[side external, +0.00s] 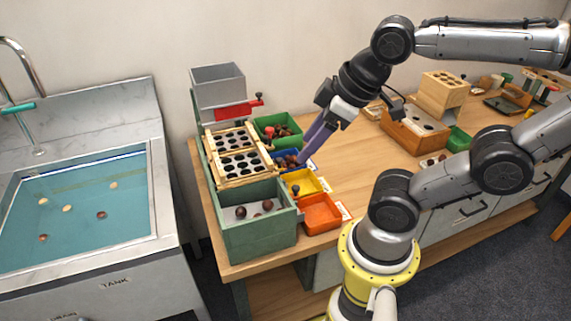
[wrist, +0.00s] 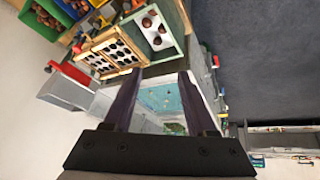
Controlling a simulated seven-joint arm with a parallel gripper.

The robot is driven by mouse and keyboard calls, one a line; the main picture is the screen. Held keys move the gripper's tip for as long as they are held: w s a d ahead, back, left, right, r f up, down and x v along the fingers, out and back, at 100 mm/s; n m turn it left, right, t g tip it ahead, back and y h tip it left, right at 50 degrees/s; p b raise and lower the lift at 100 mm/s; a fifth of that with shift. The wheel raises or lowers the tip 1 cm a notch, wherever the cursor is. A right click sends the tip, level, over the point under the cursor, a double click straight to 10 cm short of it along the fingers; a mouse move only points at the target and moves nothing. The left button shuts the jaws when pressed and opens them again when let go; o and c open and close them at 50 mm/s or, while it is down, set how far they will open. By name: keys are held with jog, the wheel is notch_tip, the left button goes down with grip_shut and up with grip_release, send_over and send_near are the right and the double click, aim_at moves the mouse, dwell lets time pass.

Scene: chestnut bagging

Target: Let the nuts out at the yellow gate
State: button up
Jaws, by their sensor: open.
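The sorter has two perforated wooden screens (side external: 238,164) set between a grey hopper (side external: 217,85) and a green end box (side external: 262,235) with several brown nuts in it. A yellow tray (side external: 308,181) sits beside the sorter; a small dark knob or nut shows at its left edge. I cannot make out a separate yellow gate clearly. My gripper (side external: 308,150), with purple fingers, is above the blue bin (side external: 281,154), behind the yellow tray. In the wrist view my gripper (wrist: 160,82) is open, with nothing between its fingers.
A red handle piece (side external: 238,109) is below the hopper. A green bin (side external: 265,122) holds nuts; an orange bin (side external: 322,212) looks empty. A sink (side external: 75,215) with water and floating nuts stands at left.

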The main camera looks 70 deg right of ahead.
jog(key=w+d+r+n+g, duration=0.1)
jog(key=w+d+r+n, duration=0.15)
jog(key=w, duration=0.25)
jog(key=g, duration=0.5)
send_over(279, 159)
notch_tip(279, 159, down, 10)
jog(key=f, duration=0.1)
notch_tip(279, 159, down, 13)
jog(key=shift+r, duration=0.2)
jog(key=shift+m, duration=0.25)
grip_shut()
